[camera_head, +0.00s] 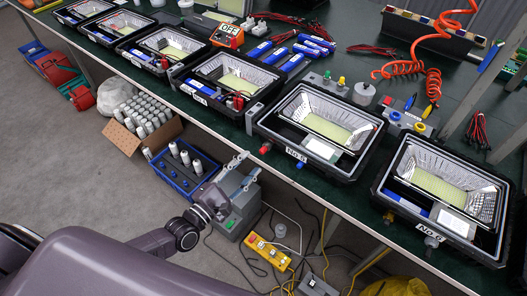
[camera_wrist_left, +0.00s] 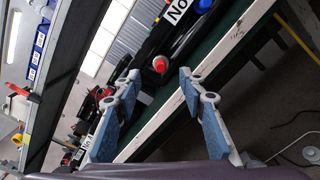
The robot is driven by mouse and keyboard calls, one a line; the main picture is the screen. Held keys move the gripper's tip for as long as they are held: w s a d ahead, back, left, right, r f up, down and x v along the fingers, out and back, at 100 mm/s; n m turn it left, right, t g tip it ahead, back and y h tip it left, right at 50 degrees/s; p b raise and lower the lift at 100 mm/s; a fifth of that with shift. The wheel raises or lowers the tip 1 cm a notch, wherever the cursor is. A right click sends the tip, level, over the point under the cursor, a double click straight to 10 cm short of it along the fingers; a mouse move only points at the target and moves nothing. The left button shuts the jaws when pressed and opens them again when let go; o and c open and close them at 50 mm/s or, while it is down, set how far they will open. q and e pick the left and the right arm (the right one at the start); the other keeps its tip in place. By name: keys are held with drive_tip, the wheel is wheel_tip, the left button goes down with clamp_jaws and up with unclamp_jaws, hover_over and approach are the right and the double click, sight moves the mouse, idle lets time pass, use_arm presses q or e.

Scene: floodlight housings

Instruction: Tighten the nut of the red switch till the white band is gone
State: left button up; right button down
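The red switch (camera_head: 265,148) sticks out of the front side of the black floodlight housing labelled No 5 (camera_head: 297,153), near the table's front edge. In the left wrist view the red switch (camera_wrist_left: 160,65) shows end-on, beyond and between the fingertips. Its nut and white band are too small to make out. My left gripper (camera_head: 246,167) is open and empty, in front of the table edge, a little left of the switch and apart from it. Its two blue-padded fingers (camera_wrist_left: 159,78) show spread in the wrist view. My right gripper is not in view.
More housings line the table to the left. The pale table edge (camera_head: 330,208) runs close by my left gripper. Below stand a blue crate (camera_head: 172,184) and a yellow control box (camera_head: 268,252).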

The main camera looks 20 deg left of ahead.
sight(261, 153)
use_arm(q)
drive_tip(key=x, duration=0.7)
drive_tip(key=shift+w+f+p, duration=0.1)
drive_tip(key=shift+w+p, duration=0.1)
drive_tip(key=shift+p, duration=0.2)
drive_tip(key=shift+c, duration=0.4)
clamp_jaws()
